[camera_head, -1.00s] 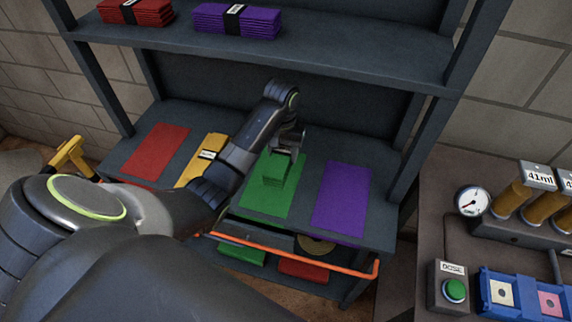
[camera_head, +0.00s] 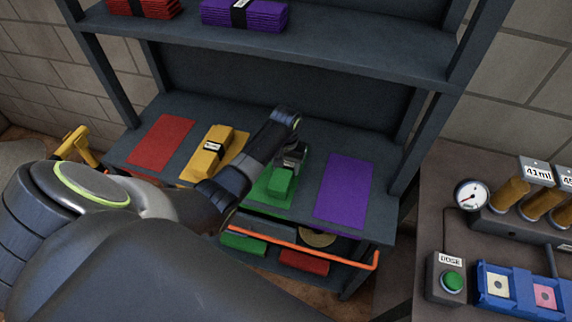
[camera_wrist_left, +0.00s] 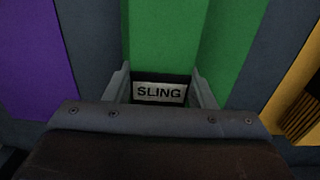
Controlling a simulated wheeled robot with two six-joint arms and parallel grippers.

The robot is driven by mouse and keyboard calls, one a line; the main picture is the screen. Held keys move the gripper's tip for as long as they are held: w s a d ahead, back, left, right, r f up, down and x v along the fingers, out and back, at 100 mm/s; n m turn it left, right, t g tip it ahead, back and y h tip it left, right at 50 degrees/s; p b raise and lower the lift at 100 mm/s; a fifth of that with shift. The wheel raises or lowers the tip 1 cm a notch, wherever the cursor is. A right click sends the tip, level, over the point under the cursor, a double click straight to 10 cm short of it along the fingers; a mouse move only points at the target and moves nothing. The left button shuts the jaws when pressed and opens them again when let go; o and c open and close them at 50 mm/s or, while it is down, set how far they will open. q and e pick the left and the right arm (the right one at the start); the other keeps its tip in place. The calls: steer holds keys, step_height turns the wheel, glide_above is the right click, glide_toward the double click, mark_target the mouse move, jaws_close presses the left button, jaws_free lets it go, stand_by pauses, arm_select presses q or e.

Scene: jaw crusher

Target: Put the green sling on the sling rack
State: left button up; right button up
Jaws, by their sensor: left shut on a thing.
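The green sling (camera_head: 281,184), a folded bundle, is held in my left gripper (camera_head: 287,166). In the left wrist view the green sling (camera_wrist_left: 160,45) and its "SLING" label (camera_wrist_left: 160,92) sit between the two fingers (camera_wrist_left: 160,88). The sling is over the green patch (camera_head: 264,200) on the middle shelf of the dark sling rack (camera_head: 330,137). I cannot tell whether it touches the patch. My left forearm hides part of the shelf. My right gripper is not in view.
A yellow sling (camera_head: 212,146) lies left of my gripper, beside a bare red patch (camera_head: 161,142). A bare purple patch (camera_head: 343,188) is to the right. Red (camera_head: 144,8) and purple (camera_head: 244,14) slings lie on the upper shelf. An orange bar (camera_head: 305,243) crosses the front.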

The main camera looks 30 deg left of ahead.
mark_target(286, 165)
arm_select(q)
steer(key=o, duration=1.3)
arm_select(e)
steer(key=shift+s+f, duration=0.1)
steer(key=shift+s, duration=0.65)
arm_select(q)
steer(key=shift+r, duration=0.35)
step_height(286, 165, up, 11)
steer(key=shift+r+b, duration=0.2)
steer(key=shift+b, duration=0.45)
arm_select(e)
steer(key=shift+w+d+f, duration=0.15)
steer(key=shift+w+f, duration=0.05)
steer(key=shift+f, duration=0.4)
